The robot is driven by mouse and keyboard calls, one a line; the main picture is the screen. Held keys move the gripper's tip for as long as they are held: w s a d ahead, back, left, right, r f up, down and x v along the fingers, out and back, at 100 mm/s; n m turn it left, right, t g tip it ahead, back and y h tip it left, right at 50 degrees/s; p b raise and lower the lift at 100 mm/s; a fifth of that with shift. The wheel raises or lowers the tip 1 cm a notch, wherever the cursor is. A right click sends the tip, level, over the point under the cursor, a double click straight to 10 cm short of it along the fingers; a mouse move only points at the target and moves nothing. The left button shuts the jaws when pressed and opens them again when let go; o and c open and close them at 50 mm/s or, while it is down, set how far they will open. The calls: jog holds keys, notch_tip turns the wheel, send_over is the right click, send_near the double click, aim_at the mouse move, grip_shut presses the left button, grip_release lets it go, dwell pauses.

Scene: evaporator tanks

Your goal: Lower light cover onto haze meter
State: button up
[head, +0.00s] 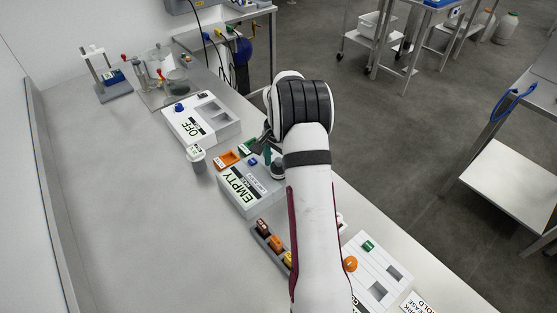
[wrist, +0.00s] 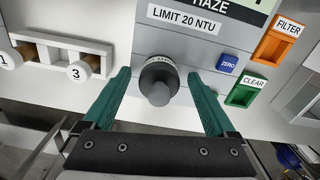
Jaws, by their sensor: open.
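The haze meter (head: 245,190) is a grey box with a display reading EMPTY. In the wrist view its panel (wrist: 200,45) shows HAZE and LIMIT 20 NTU. A dark round capped piece with a pale lettered ring, apparently the light cover (wrist: 158,78), is at the meter's near edge; it also shows at the meter's right end in the head view (head: 278,171). My gripper (wrist: 160,90) is open, its green fingers on either side of the cover with gaps visible. In the head view my gripper (head: 262,150) is partly hidden by my arm. Whether the cover is fully seated is unclear.
A blue ZERO button (wrist: 227,63), green CLEAR piece (wrist: 243,93) and orange FILTER piece (wrist: 275,45) lie to the right. A numbered white rack (wrist: 65,53) is to the left. A lidded cup (head: 197,160) stands beside the meter. The bench's left side is clear.

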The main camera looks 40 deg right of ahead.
notch_tip(320, 180, up, 16)
jog(key=shift+f, duration=0.15)
jog(key=shift+a, duration=0.1)
jog(key=s+a+r+n+y, duration=0.1)
jog(key=s+a+r+n, duration=0.2)
jog(key=s+a, duration=0.6)
jog(key=s+a+r+n, duration=0.2)
jog(key=s+a+n, duration=0.25)
jog(key=a, duration=0.85)
jog(key=s+a+f+n, duration=0.1)
jog(key=s+a+f, duration=0.1)
jog(key=s, duration=0.5)
jog(key=s+a+f+n, duration=0.2)
jog(key=s+a+f, duration=0.1)
jog(key=s+a, duration=0.2)
jog(key=shift+s+y, duration=0.4)
jog(key=shift+s, duration=0.8)
